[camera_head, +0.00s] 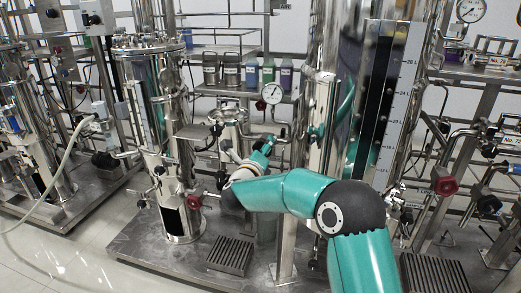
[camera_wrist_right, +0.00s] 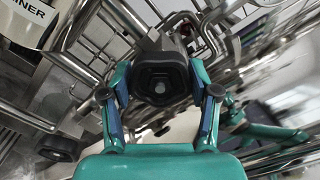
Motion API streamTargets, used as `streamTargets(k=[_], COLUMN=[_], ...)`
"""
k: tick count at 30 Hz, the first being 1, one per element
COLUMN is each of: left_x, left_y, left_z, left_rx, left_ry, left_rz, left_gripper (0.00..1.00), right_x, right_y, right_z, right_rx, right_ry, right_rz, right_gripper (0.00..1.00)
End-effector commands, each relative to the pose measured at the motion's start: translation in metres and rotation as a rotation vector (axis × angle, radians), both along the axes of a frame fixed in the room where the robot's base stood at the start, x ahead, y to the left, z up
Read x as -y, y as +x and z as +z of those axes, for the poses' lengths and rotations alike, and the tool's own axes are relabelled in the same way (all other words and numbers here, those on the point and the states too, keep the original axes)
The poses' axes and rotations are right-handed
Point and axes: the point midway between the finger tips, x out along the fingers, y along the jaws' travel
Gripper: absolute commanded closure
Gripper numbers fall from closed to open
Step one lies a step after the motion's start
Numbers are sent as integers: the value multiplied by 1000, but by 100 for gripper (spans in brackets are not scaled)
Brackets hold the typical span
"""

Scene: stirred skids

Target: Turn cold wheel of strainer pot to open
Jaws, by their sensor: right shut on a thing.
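In the right wrist view, a black faceted hand wheel (camera_wrist_right: 162,79) with a pale centre sits between the two fingers of my right gripper (camera_wrist_right: 160,90). The fingers are closed on it from both sides. No cold marking is readable on the wheel. A metal vessel with a label ending in "INER" (camera_wrist_right: 24,24) shows at the top left, cut off by the frame. In the head view, my teal right arm reaches in from the bottom right, and its hand is near a small metal pot (camera_head: 229,118). The fingers and held wheel cannot be made out there. My left gripper is not in view.
A second dark wheel (camera_wrist_right: 58,148) is left of my right gripper, among metal pipes. A tall vessel with a scale (camera_head: 390,110) stands right of the pot, a steel column (camera_head: 160,115) left. Red wheels (camera_head: 194,202) (camera_head: 446,186) and a gauge (camera_head: 273,93) are around.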

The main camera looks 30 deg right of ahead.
Motion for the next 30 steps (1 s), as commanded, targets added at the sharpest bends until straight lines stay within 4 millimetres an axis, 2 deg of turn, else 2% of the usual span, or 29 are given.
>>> streamTargets(k=[30], left_x=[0], left_y=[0], left_z=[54], left_rx=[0], left_ry=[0], left_rz=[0], left_gripper=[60], right_x=[0], right_y=[1], right_z=[4], right_rx=[-736], right_ry=[-631], right_rz=[1], right_gripper=[74])
